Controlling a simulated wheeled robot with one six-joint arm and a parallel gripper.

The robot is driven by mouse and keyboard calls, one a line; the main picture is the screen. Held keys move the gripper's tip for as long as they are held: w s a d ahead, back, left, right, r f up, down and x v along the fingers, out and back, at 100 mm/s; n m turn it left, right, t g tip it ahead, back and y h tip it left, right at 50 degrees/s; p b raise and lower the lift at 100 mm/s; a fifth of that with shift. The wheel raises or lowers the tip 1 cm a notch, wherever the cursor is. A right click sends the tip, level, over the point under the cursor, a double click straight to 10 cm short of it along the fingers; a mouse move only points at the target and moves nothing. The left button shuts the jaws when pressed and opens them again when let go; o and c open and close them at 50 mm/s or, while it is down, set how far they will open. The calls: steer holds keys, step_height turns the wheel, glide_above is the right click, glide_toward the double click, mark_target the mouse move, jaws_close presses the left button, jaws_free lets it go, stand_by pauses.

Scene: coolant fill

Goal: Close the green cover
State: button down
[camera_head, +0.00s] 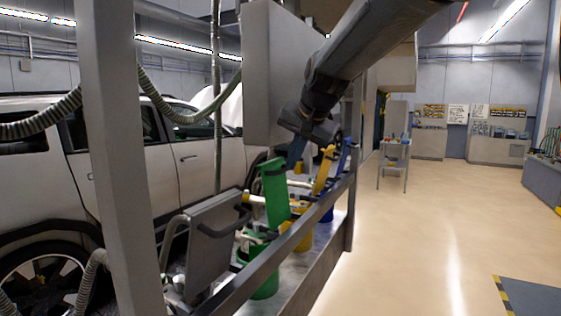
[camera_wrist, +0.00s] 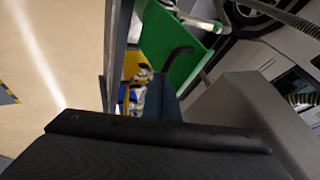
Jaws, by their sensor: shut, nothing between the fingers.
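The green cover (camera_head: 275,195) stands raised, close to upright, above a green cylindrical container (camera_head: 264,280) in the head view. The green cover also fills the top middle of the wrist view (camera_wrist: 182,62), with a dark handle-like piece near it. My gripper (camera_head: 296,156) is shut and empty, pointing down beside the upper end of the green cover. In the wrist view its dark blue fingers (camera_wrist: 163,98) reach toward the cover's lower edge. I cannot tell whether they touch it.
A yellow cover (camera_head: 324,170) and a blue cover (camera_head: 343,160) stand raised behind the green one. A metal rail (camera_head: 285,245) runs along the front, and a grey post (camera_head: 120,150) stands at left. A white car (camera_head: 190,150) is behind.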

steer(key=shift+w, duration=0.1)
stand_by(0.3)
steer(key=w+r+b+v, duration=0.1)
steer(key=b+v, duration=0.1)
steer(key=v, duration=1)
steer(key=s+d+f+m+y+b, duration=0.1)
steer(key=d+f+y+b, duration=0.5)
steer(key=d+f+y, duration=0.3)
steer(key=w+a+f+h+p, duration=0.1)
steer(key=w+a+f+p, duration=0.2)
steer(key=w+a+p, duration=0.2)
steer(key=shift+w+a+f, duration=0.3)
steer(key=shift+w+a, duration=0.65)
steer(key=shift+a, duration=1.25)
